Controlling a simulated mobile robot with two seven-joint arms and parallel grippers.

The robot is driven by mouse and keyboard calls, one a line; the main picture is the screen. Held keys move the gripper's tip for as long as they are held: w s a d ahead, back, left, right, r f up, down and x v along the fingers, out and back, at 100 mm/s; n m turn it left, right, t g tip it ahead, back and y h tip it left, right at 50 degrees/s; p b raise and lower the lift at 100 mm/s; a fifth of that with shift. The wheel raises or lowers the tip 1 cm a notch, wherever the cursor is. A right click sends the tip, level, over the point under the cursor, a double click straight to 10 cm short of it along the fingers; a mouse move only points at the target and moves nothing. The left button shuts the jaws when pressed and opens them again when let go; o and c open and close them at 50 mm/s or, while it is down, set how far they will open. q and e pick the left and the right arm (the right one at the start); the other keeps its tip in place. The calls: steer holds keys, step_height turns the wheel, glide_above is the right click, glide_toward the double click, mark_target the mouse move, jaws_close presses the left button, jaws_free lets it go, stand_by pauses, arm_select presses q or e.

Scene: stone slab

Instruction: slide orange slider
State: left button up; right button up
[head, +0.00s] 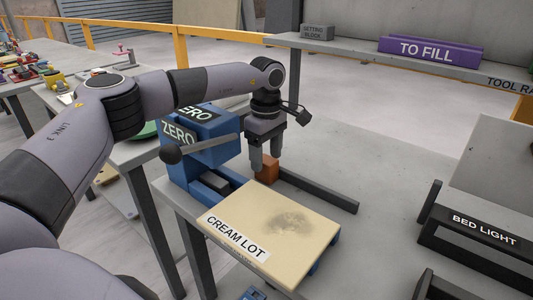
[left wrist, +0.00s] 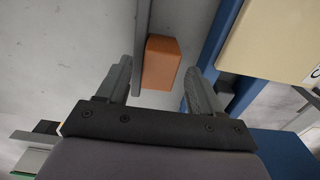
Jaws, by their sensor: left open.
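The orange slider (head: 268,171) is a small block beside a dark straight rail (head: 325,193), behind the cream slab (head: 290,222) labelled CREAM LOT. My left gripper (head: 266,161) points down over the slider, with its fingers partly hiding it in the head view. In the left wrist view the orange slider (left wrist: 161,62) lies ahead between the two open fingertips (left wrist: 159,70), with a gap visible on each side. The rail (left wrist: 143,35) runs along the slider's left side there. I cannot tell whether the fingers touch the slider. My right gripper is not in view.
A blue fixture labelled ZERO (head: 205,135) with a ball-ended lever (head: 205,148) stands left of my gripper. A shelf with a purple TO FILL block (head: 430,51) is behind. The BED LIGHT unit (head: 485,230) is at right. Grey tabletop is clear between.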

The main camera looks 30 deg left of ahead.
arm_select(q)
jaws_close()
steer(key=d, duration=0.6)
steer(key=d+p, duration=0.1)
steer(key=d, duration=0.2)
steer(key=shift+s+d, duration=0.3)
steer(key=shift+s, duration=0.05)
jaws_free()
step_height(320, 180, up, 7)
